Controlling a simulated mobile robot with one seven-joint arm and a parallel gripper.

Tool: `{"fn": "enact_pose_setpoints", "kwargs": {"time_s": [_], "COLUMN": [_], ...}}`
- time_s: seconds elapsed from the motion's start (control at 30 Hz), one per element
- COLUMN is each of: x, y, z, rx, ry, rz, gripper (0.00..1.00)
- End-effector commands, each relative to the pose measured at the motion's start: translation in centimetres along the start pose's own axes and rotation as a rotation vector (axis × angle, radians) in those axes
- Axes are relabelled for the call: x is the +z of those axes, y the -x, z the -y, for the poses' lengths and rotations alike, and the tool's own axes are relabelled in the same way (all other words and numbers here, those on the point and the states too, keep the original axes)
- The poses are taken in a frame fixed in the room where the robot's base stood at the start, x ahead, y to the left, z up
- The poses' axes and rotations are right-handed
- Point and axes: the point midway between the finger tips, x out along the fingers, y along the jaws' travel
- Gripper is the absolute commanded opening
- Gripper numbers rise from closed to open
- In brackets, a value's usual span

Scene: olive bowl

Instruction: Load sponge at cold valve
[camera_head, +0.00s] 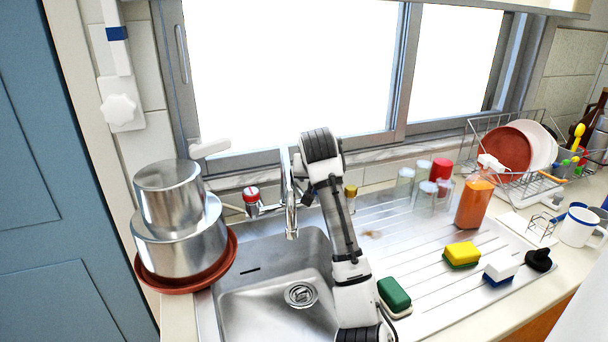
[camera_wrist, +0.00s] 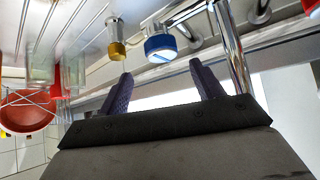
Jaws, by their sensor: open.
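The cold valve (camera_wrist: 160,47) has a blue and white knob and shows in the wrist view just beyond my fingertips, near the chrome tap. In the head view my arm hides it. My gripper (camera_wrist: 160,85) is open with nothing between its fingers; its fingers are not clear in the head view. Three sponges lie on the drainboard: a green one with a pale base (camera_head: 394,293), a yellow one with a green base (camera_head: 462,252) and a white one with a blue base (camera_head: 499,268). My gripper is apart from all three.
The red-marked valve (camera_head: 251,195) and tap spout (camera_head: 291,215) stand behind the sink (camera_head: 262,305). A brass-tipped fitting (camera_wrist: 118,50) is close to my fingers. Stacked pots (camera_head: 180,235) stand left; glasses, an orange bottle (camera_head: 474,203) and a dish rack stand right.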

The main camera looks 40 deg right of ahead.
Motion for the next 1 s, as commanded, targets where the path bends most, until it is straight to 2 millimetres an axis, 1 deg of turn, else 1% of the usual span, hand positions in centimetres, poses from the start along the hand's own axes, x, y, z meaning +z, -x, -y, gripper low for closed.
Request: {"fn": "enact_pose_setpoints", "kwargs": {"time_s": [0.17, 0.27, 0.5, 0.6, 0.77, 0.97, 1.0], "x": [-0.1, -0.1, -0.1, -0.1, 0.0, 0.0, 0.0], "y": [-0.5, -1.7, -5.5, -6.6, -7.5, -7.5, -7.5], "z": [-0.1, -0.1, 0.0, 0.0, 0.0, 0.0, 0.0], "rx": [0.001, 0.001, 0.001, 0.001, 0.0, 0.0, 0.0], "ry": [-0.001, 0.0, 0.0, 0.0, 0.0, 0.0, 0.0], "rz": [0.002, 0.003, 0.003, 0.002, 0.0, 0.0, 0.0], "gripper": [0.66, 0.66, 0.66, 0.66, 0.66, 0.66, 0.64]}}
